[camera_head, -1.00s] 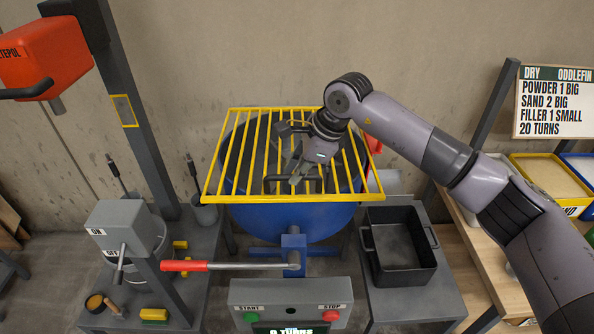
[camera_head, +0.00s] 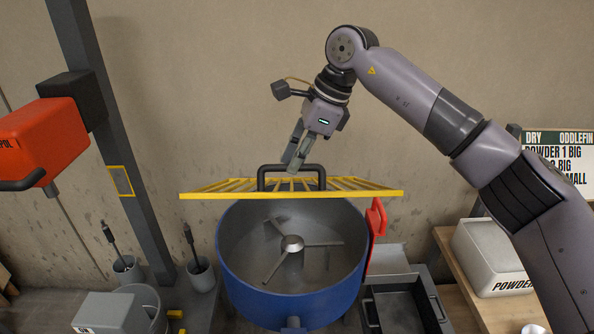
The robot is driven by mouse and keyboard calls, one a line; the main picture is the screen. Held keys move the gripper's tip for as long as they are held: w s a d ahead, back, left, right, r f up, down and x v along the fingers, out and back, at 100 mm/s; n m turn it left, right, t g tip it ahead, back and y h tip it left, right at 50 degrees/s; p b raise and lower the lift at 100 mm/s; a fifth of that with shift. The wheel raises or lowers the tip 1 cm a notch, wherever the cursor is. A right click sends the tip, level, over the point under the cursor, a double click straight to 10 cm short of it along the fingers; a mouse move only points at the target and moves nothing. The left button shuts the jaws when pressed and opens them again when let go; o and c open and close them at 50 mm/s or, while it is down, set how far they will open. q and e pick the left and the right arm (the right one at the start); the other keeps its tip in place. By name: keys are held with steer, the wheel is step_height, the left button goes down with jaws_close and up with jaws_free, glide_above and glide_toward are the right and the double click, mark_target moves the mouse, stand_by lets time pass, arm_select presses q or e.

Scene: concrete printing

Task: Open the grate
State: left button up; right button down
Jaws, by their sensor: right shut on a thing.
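The yellow grate (camera_head: 225,189) is raised above the blue mixer drum (camera_head: 240,285) and shows almost edge-on. My left gripper is not in view.
A red part (camera_head: 376,222) stands at the drum's right rim. A black tray (camera_head: 405,305) is at lower right, a red machine (camera_head: 40,145) on a grey post at left. Cups with tools (camera_head: 201,274) stand left of the drum.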

steer(key=shift+w+d+r, duration=0.1)
steer(key=shift+w+r, duration=0.15)
steer(key=shift+w, duration=0.35)
steer(key=c, duration=2)
jaws_free()
steer(key=shift+c, duration=0.2)
steer(key=o, duration=0.4)
steer(key=shift+w+f, duration=0.2)
steer(key=shift+w, duration=0.25)
steer(key=shift+o, duration=0.2)
steer(key=shift+s+r, duration=0.15)
steer(key=shift+r, duration=0.1)
steer(key=v, duration=1.1)
steer(key=shift+r, duration=0.35)
